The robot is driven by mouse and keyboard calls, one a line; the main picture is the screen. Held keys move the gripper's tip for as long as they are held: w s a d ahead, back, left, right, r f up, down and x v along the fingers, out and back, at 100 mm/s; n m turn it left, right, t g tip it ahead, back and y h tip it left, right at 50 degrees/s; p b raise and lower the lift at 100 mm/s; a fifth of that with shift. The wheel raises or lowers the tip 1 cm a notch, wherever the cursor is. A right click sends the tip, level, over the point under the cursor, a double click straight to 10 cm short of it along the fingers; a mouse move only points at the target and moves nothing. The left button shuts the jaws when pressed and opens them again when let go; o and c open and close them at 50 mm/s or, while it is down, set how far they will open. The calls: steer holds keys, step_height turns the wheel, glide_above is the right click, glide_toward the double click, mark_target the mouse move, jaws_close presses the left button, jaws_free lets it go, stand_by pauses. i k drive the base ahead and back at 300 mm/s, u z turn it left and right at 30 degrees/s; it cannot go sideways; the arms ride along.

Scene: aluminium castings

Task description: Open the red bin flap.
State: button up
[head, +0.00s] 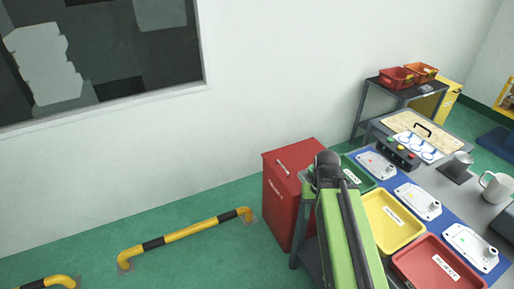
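The red bin (283,207) stands on the green floor against the white wall, left of the table. Its flap is the red top face (290,154), which carries a pale bar handle (283,167). The flap looks closed, lying flush on the bin. My green arm reaches up from the bottom of the head view, and its dark end joint is at the right of the bin, overlapping the bin's right edge. The fingers of my gripper do not show, and nothing is seen touching the handle.
The table right of the bin holds a green tray (352,174), a yellow tray (375,226), a red tray (414,252), white castings on a blue mat and a mug (495,187). A yellow-black floor rail (190,232) runs left of the bin. Floor before the rail is clear.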

mark_target(286, 162)
steer(key=u, duration=0.8)
steer(key=i, duration=1.3)
steer(key=u, duration=0.9)
steer(key=i, duration=0.4)
steer(key=z, duration=0.25)
steer(key=k, duration=0.45)
steer(key=u, duration=0.1)
